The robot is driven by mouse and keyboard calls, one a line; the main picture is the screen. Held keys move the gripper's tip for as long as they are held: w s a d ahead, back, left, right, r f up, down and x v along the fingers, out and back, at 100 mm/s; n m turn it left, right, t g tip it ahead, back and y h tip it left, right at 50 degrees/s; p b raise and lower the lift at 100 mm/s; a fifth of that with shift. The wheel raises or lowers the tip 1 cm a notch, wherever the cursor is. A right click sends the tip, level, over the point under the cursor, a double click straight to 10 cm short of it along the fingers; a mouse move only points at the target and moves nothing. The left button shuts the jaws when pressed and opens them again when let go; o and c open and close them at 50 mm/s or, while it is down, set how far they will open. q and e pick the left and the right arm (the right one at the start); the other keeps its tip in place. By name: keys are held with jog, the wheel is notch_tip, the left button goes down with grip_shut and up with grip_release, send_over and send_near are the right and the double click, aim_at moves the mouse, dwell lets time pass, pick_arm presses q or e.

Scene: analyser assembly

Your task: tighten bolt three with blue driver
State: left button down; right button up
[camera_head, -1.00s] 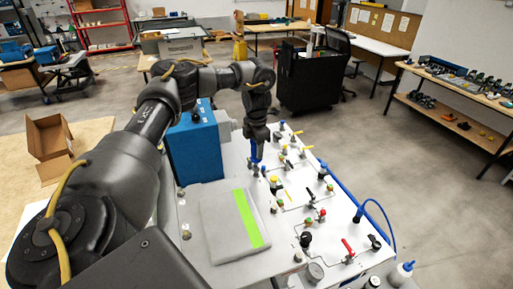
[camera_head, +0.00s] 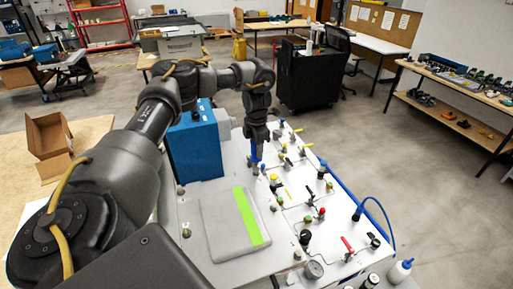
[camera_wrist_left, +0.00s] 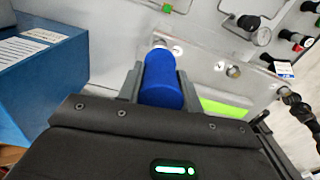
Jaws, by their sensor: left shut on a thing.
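My left gripper (camera_head: 256,140) points down over the white panel and is shut on the blue driver (camera_head: 254,152). In the left wrist view the driver's blue handle (camera_wrist_left: 163,80) sits between the two fingers, and its tip is hidden behind the handle. The right gripper is not in view.
A blue box (camera_head: 195,148) stands just left of the gripper. A grey cover with a green stripe (camera_head: 245,217) lies on the near part.

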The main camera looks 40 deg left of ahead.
pick_arm(q)
jog(key=shift+f+b, duration=0.35)
jog(key=shift+f, duration=0.65)
dwell(0.7)
